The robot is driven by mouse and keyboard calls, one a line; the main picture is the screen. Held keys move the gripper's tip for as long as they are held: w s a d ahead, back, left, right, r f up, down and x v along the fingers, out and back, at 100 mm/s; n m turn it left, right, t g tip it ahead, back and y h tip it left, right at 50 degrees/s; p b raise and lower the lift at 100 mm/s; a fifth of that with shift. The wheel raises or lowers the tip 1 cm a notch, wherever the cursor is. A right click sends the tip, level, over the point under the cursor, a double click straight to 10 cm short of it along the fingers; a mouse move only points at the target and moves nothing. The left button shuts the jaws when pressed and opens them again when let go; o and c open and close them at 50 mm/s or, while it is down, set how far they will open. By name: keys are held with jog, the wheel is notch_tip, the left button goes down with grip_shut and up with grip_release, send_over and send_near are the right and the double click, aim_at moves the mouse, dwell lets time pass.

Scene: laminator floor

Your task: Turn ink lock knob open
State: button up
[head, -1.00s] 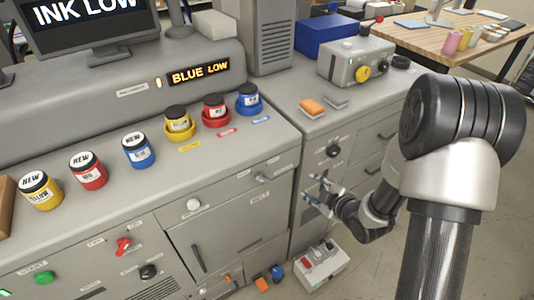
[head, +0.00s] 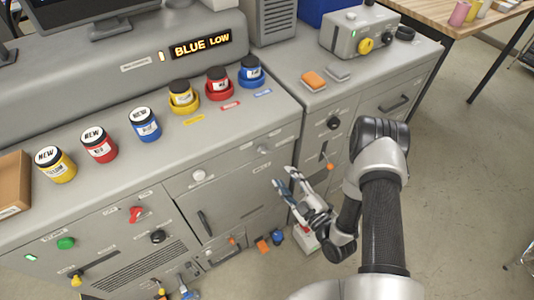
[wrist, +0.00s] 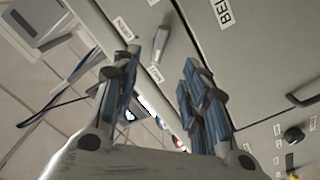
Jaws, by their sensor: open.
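The grey machine cabinet (head: 232,180) carries a small grey lever-like knob (head: 264,149) high on its front, right of a white round knob (head: 199,175). I cannot read which knob is the ink lock. My gripper (head: 284,179) is open and empty, in front of and below the grey lever in the head view. In the wrist view its blue-padded fingers (wrist: 160,78) stand apart, with the lever beyond their tips and not touched.
A red knob (head: 136,214) and a black knob (head: 158,236) sit further left. Ink jars, including a blue one (head: 251,75), stand on the cabinet top. The side cabinet (head: 360,110) has a black knob (head: 333,123). Open floor (head: 450,180) lies to the right.

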aim_at(267, 153)
jog(key=x, duration=1.2)
jog(key=shift+w+a+b, duration=0.15)
jog(key=shift+b, duration=0.25)
jog(key=shift+c, duration=0.5)
grip_shut()
